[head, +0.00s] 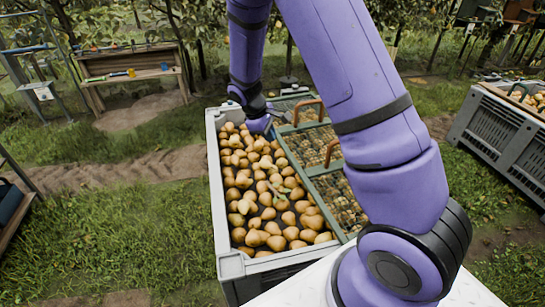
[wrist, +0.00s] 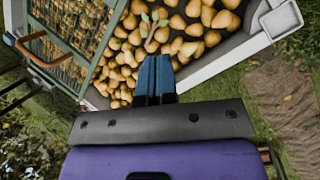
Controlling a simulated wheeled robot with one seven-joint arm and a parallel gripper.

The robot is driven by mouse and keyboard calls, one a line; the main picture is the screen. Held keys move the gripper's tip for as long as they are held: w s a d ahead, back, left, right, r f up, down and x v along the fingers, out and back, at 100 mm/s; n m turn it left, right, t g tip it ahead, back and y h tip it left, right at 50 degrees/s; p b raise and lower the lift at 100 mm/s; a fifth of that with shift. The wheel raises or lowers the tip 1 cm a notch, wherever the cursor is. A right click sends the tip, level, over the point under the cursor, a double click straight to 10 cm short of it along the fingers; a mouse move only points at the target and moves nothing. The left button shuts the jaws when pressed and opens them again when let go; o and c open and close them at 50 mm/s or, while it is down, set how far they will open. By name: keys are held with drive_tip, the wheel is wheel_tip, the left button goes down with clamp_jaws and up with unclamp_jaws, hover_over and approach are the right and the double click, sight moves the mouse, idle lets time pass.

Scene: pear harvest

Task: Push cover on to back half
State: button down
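The cover (head: 318,172) is a green frame with mesh panels and brown handles. It lies over the right side of the pear-filled crate (head: 216,190), partly behind my arm; pears lie uncovered on the left side. My gripper (head: 262,124) is at the crate's far end, beside the cover's left edge. In the wrist view, the two blue fingers of my gripper (wrist: 156,62) are together with nothing visible between them, pointing over the pears. The cover (wrist: 105,48) is to their left there, apart from the fingertips. Whether the fingers touch anything below is unclear.
Loose pears (head: 262,190) fill the crate's open side, with a leafy sprig among them. Another grey crate (head: 510,135) stands at the right. A wooden bench (head: 135,75) stands at the back left. Grass to the left of the crate is clear.

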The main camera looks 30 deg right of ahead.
drive_tip(key=s+a+r+m+t+y, duration=0.15)
drive_tip(key=s+r, duration=0.35)
drive_tip(key=r, duration=0.6)
drive_tip(key=s+a+r+m+t+y, duration=0.1)
drive_tip(key=s+r+m, duration=0.2)
drive_tip(key=s+r, duration=0.5)
drive_tip(key=s+a+r+m+t+y, duration=0.1)
drive_tip(key=s+r+t, duration=0.1)
drive_tip(key=s+r, duration=0.4)
drive_tip(key=s+a+r+m+t, duration=0.1)
drive_tip(key=s+r+m+t, duration=0.1)
drive_tip(key=s+r, duration=0.4)
drive_tip(key=shift+s+a+y, duration=0.3)
drive_tip(key=shift+s+y, duration=0.05)
drive_tip(key=shift+s, duration=2.45)
drive_tip(key=shift+r, duration=0.1)
